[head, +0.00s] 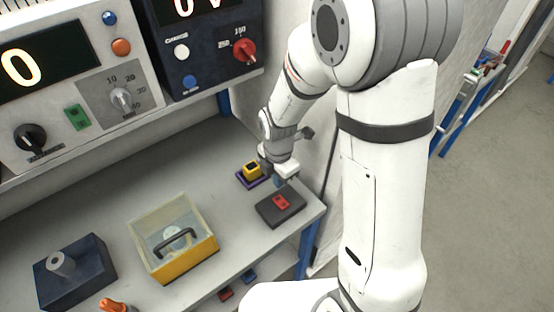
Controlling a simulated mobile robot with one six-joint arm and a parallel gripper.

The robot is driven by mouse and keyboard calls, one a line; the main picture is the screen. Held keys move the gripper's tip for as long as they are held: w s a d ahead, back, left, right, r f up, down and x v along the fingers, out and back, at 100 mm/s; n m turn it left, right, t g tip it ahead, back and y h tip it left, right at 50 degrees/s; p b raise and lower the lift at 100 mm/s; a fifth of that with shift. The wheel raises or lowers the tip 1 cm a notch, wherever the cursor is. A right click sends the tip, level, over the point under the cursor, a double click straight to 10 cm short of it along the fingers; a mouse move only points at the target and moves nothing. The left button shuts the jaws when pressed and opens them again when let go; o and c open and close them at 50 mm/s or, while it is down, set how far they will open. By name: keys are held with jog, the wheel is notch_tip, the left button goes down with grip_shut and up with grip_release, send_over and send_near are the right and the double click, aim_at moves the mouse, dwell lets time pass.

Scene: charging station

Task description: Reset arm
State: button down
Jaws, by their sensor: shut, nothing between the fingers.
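My arm is white with dark joint bands and fills the middle and right of the head view. It bends down over the far right end of the grey workbench (110,205). My gripper (280,182) is small in the view, shut and empty. It hangs just above the bench, between a yellow and black block (251,170) on a purple base and a dark box with a red switch (280,203). I cannot tell whether its fingertips touch anything.
A yellow case with a clear lid and dark handle (187,262) stands mid-bench. A dark blue box with a grey knob (72,287) is at left, an orange-tipped object (114,305) in front. Control panels (120,95) with dials line the back. Open floor (490,220) lies right.

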jog(key=s+d+r+m+t, duration=0.1)
jog(key=s+d+r+m, duration=0.5)
jog(key=r+m, duration=0.4)
jog(key=s+d+r+m+t, duration=0.2)
jog(key=s+d+r+m, duration=0.4)
jog(key=m, duration=0.8)
jog(key=shift+s+r+m, duration=0.2)
jog(key=shift+r+m, duration=0.2)
jog(key=shift+r, duration=1.5)
